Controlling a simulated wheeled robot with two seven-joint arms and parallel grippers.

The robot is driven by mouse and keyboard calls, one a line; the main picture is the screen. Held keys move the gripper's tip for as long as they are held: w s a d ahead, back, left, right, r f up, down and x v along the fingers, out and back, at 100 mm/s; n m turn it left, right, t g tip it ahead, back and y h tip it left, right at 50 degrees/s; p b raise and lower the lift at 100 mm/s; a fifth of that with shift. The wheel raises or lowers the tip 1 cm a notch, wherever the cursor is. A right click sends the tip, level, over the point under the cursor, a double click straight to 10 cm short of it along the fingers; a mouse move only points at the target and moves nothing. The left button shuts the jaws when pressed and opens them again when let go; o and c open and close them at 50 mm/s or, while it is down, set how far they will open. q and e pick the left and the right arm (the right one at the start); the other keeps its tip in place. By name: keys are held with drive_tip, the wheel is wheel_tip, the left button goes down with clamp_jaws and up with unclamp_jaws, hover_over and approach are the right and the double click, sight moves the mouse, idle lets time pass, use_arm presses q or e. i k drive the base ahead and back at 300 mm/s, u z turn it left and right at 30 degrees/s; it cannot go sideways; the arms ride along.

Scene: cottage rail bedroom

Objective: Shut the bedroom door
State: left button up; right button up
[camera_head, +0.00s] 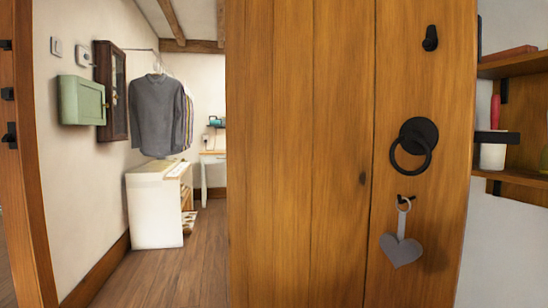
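The bedroom door (310,150) is a wooden plank door, standing open, and it fills the middle and right of the head view, close to me. On it are a black ring handle (413,146), a small black latch piece (430,38) above, and a grey heart (401,250) hanging from a hook below. The wooden door frame (33,160) stands at the left edge, with black metal fittings on its outer side. Between frame and door is a wide gap. Neither of my grippers shows in this view.
Wooden shelves (515,65) with small items stand right of the door.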

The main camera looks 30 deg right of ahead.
sight(320, 94)
drive_tip(key=u, duration=0.15)
drive_tip(key=k, duration=1)
drive_tip(key=z, duration=0.85)
drive_tip(key=i, duration=1)
drive_tip(key=u, duration=0.05)
drive_tip(key=k, duration=0.5)
drive_tip(key=u, duration=2.1)
drive_tip(key=k, duration=0.5)
drive_tip(key=z, duration=1.95)
